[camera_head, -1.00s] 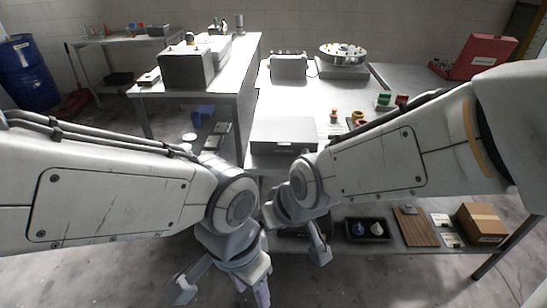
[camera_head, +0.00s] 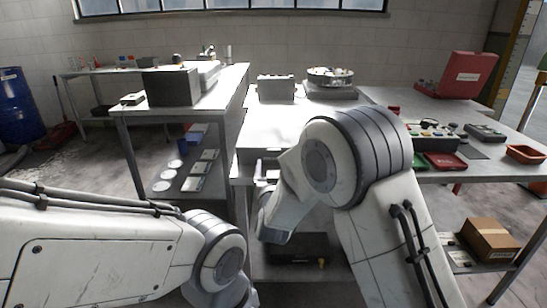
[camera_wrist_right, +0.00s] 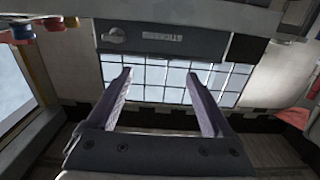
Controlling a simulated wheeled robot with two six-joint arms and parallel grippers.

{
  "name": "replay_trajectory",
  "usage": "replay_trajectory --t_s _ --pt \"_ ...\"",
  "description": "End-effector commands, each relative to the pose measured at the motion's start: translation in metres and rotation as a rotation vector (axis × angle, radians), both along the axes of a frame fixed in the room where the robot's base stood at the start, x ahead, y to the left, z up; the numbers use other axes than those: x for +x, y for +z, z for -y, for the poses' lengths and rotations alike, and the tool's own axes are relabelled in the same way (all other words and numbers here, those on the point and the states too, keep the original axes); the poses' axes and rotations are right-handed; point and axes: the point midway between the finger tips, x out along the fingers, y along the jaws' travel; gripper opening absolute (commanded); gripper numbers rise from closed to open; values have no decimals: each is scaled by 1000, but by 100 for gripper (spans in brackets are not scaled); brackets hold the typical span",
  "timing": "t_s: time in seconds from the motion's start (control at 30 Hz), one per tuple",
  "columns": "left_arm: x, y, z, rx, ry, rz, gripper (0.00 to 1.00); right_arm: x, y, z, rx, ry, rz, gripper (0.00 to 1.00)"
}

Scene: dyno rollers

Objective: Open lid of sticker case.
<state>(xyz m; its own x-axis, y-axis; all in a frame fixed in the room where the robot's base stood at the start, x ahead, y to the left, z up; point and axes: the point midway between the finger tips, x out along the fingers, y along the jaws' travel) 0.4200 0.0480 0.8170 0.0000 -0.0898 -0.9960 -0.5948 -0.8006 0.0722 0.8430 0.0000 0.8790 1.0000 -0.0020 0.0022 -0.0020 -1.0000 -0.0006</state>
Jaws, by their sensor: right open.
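The sticker case shows in the right wrist view as a dark grey strip (camera_wrist_right: 190,41) across the top, with a small label and a rounded latch-like part at its left. My right gripper (camera_wrist_right: 160,77) is open, its two fingers apart with nothing between them. The case strip lies beyond the fingertips; I cannot tell whether they touch it. In the head view my right wrist and forearm stand in front of the near table edge, hiding much of the case and most of the gripper. My left arm enters at the lower left and its gripper is out of frame.
A grey box (camera_head: 171,87) stands on the left table. A round metal tray (camera_head: 330,76) and a small grey device (camera_head: 276,89) stand at the back. An open red case (camera_head: 466,75) and an orange tray (camera_head: 525,154) are at the right. A cardboard box (camera_head: 489,240) sits low.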

Motion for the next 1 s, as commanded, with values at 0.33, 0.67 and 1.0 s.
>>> replay_trajectory --t_s 0.33,0.67,1.0 --pt "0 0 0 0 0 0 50 60 -1 0 0 0 -1 85" --pt "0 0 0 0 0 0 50 73 0 0 -1 2 -2 85" --pt "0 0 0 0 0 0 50 72 0 0 -1 2 -2 5"
